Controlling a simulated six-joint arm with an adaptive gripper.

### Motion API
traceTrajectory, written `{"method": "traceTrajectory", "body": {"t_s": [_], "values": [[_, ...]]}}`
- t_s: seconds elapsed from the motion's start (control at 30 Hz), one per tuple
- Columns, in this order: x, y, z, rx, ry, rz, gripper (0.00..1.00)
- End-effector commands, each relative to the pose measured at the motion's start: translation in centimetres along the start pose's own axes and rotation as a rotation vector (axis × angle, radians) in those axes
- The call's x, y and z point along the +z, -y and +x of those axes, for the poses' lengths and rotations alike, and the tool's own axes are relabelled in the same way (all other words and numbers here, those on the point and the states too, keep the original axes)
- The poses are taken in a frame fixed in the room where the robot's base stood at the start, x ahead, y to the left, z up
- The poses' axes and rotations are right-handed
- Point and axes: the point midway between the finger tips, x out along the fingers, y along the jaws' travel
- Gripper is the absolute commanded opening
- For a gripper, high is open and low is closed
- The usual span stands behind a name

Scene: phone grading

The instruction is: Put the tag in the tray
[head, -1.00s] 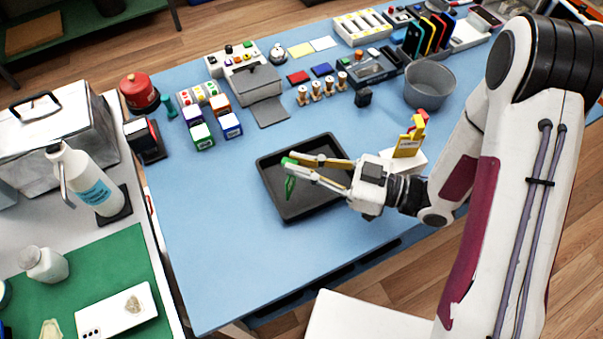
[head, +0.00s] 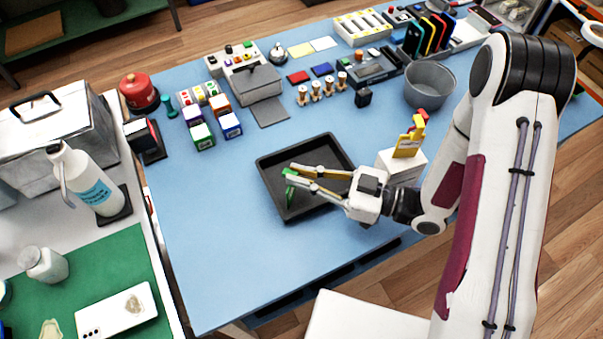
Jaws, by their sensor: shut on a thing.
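A green tag (head: 290,188) hangs from the tips of my gripper (head: 290,174) in the head view. The gripper is shut on the tag and reaches over the black tray (head: 271,172) from the right. The tag is over the left part of the tray, inside its outline in this view. I cannot tell whether its lower end touches the tray floor. The gripper's fingers hide part of the tray, and no other object shows in it.
A white box with a yellow piece (head: 409,142) stands right of the tray, close to my arm. A grey round pot (head: 430,84) and small bottles stand behind. Coloured boxes (head: 202,136) are at the back left. The blue table (head: 215,240) is clear left and in front of the tray.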

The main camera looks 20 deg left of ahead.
Motion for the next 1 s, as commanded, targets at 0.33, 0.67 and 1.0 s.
{"method": "traceTrajectory", "body": {"t_s": [0.33, 0.67, 1.0], "values": [[0.09, -0.01, 0.0, 0.0, -0.001, -0.001, 0.0], [0.36, -0.02, 0.0, 0.0, 0.0, -0.002, 0.27], [0.29, -0.02, 0.0, 0.0, 0.0, -0.001, 0.27]]}}
